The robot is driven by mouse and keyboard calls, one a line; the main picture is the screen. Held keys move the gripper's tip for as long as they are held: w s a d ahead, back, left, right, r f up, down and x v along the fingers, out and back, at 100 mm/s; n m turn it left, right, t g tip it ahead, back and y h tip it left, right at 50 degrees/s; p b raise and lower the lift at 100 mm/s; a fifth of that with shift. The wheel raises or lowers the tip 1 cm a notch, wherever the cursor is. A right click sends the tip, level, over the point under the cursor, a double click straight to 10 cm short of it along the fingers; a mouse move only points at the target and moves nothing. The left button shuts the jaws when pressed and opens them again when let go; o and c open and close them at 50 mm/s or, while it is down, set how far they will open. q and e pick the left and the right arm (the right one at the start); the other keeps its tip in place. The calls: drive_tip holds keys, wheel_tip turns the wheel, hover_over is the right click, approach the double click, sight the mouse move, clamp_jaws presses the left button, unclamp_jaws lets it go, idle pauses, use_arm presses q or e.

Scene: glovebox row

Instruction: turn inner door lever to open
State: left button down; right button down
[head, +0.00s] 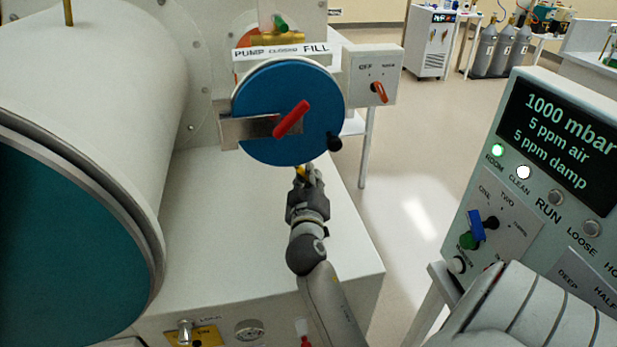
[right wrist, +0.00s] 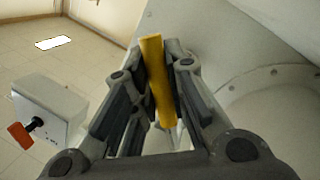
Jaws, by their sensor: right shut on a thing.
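A yellow bar (right wrist: 157,80) stands between the fingers of my right gripper (right wrist: 155,75) in the right wrist view. The right gripper (head: 309,177) is shut on it, just below the blue round door (head: 262,85) in the head view. Only a small bit of the yellow bar (head: 300,172) shows there, the rest being hidden by the fingers. Whether this bar is the inner door lever I cannot tell. A red lever (head: 291,119) lies slanted across the blue door, its upper end to the right. My left gripper is not in view.
A black knob (head: 334,143) sits at the door's lower right edge. A grey switch box (head: 378,75) with an orange handle stands to its right. A large white cylinder (head: 90,75) fills the left. A control panel (head: 575,190) stands at the right.

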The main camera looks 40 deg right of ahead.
drive_tip(key=shift+s+d+r+n, duration=0.15)
drive_tip(key=shift+d+r+n, duration=0.15)
drive_tip(key=shift+n, duration=0.2)
drive_tip(key=shift+s+d+r+n, duration=0.15)
drive_tip(key=shift+d+r+n, duration=0.2)
drive_tip(key=shift+n, duration=0.35)
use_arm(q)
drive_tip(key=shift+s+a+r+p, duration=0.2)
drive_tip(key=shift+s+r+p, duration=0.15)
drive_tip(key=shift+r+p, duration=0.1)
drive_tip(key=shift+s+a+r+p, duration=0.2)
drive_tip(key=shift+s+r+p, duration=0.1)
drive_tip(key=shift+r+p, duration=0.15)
use_arm(e)
drive_tip(key=shift+s+d+r+n+t+h, duration=0.2)
drive_tip(key=shift+r+n, duration=0.25)
drive_tip(key=shift+n, duration=0.35)
drive_tip(key=shift+d+r+n+t, duration=0.15)
drive_tip(key=shift+r+n+t, duration=0.25)
drive_tip(key=shift+n, duration=0.4)
drive_tip(key=shift+s+d+r+n+t+h, duration=0.1)
drive_tip(key=shift+d+r+n+t, duration=0.1)
drive_tip(key=shift+r+n, duration=0.45)
drive_tip(key=shift+f+n, duration=0.1)
drive_tip(key=shift+n, duration=0.15)
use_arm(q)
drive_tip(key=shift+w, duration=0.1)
